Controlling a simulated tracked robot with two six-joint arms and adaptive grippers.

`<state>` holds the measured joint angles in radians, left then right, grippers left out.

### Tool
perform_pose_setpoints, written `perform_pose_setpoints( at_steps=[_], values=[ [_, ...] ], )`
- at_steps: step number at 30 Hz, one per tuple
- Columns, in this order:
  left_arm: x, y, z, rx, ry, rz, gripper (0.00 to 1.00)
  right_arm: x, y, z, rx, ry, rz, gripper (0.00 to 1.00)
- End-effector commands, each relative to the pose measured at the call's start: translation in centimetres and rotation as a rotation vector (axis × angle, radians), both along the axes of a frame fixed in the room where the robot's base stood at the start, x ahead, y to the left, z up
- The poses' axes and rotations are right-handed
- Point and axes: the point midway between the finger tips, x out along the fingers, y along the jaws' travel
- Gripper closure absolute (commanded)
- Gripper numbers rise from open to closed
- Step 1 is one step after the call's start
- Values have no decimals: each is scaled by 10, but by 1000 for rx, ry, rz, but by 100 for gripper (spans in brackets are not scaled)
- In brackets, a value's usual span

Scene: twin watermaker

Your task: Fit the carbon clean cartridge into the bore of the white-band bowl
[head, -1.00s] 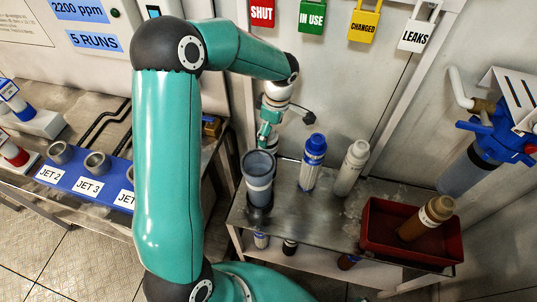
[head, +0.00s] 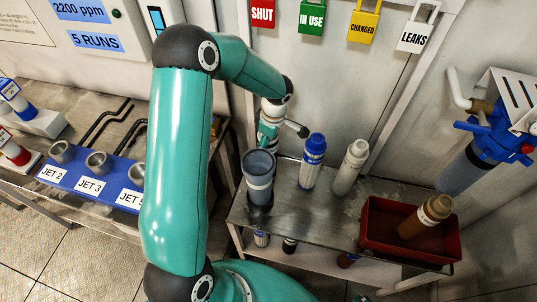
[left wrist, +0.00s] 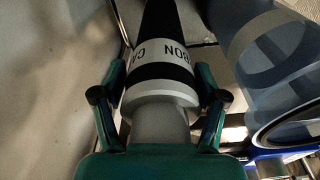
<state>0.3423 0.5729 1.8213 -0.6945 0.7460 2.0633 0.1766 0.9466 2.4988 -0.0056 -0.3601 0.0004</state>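The carbon cartridge (left wrist: 160,95) shows in the left wrist view: a pale neck and collar, black bands and a white band with partly visible "CARBON" lettering. The fingers of my left gripper (left wrist: 160,98) stand on either side of it, apparently with narrow gaps. In the head view my left gripper (head: 268,135) points down just behind a grey, translucent bowl (head: 258,172). The cartridge is not distinguishable there, and the bowl hides part of that spot. The bowl stands upright, open at the top; a bowl with a pale band (left wrist: 270,60) shows beside the cartridge in the wrist view. My right gripper is out of view.
A blue-topped cartridge (head: 312,163) and a white cartridge (head: 351,167) stand on the metal bench (head: 290,210), right of the bowl. A red tray (head: 385,242) holds a brown cartridge (head: 425,217). A blue rack (head: 85,188) is at the left. A blue-headed housing (head: 485,145) hangs at the right.

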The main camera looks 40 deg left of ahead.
Motion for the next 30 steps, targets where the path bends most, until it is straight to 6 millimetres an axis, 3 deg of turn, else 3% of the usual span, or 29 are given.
perform_pose_setpoints(
  at_steps=[1,9,12,23,30],
  values=[
    [0,0,-1,-1,2,0,42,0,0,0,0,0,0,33],
    [0,0,-1,0,1,-1,87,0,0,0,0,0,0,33],
    [0,0,-1,0,1,-1,100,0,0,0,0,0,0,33],
    [1,0,2,1,-2,-1,100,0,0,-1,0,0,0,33],
    [2,-1,20,2,-3,-1,100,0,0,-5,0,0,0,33]
  ],
)
